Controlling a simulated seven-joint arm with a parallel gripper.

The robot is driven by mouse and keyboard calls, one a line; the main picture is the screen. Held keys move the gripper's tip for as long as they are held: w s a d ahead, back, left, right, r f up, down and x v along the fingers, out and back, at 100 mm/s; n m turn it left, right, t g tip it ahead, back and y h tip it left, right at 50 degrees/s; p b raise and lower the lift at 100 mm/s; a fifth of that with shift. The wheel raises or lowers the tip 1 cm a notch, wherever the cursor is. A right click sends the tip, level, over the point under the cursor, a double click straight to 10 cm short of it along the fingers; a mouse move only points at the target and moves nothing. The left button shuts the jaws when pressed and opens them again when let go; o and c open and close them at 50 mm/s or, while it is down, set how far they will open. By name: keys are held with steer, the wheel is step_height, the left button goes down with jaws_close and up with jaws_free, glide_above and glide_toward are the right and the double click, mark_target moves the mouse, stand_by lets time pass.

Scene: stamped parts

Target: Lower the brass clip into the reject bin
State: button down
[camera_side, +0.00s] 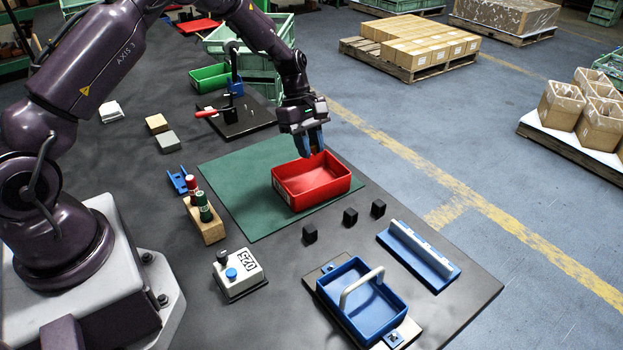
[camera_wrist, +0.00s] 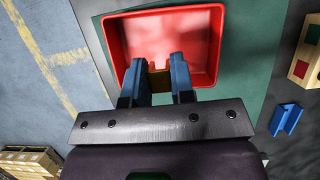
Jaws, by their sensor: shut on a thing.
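The reject bin (camera_side: 311,181) is an open red tray standing on the green mat; its inside looks empty in the side view. In the wrist view the red bin (camera_wrist: 165,32) lies beyond my fingers. My gripper (camera_side: 311,145), with two blue fingers, is at the bin's far side, and its fingertips are close to the rim height. In the wrist view my gripper (camera_wrist: 157,68) is shut on the brass clip (camera_wrist: 159,80), a small yellowish piece between the fingers. The clip cannot be made out in the side view. Whether it is below the rim, I cannot tell.
The green mat (camera_side: 233,190) is mostly bare left of the bin. Black blocks (camera_side: 350,216) stand in front of it. A blue tray with a handle (camera_side: 352,318) and a blue fixture (camera_side: 418,255) are nearer. A wooden block with red and green tools (camera_side: 207,225) stands left.

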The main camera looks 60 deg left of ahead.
mark_target(310, 185)
steer(key=shift+f, duration=0.15)
steer(key=shift+f, duration=1.6)
steer(key=shift+f, duration=2.5)
stand_by(0.7)
steer(key=c, duration=0.9)
jaws_free()
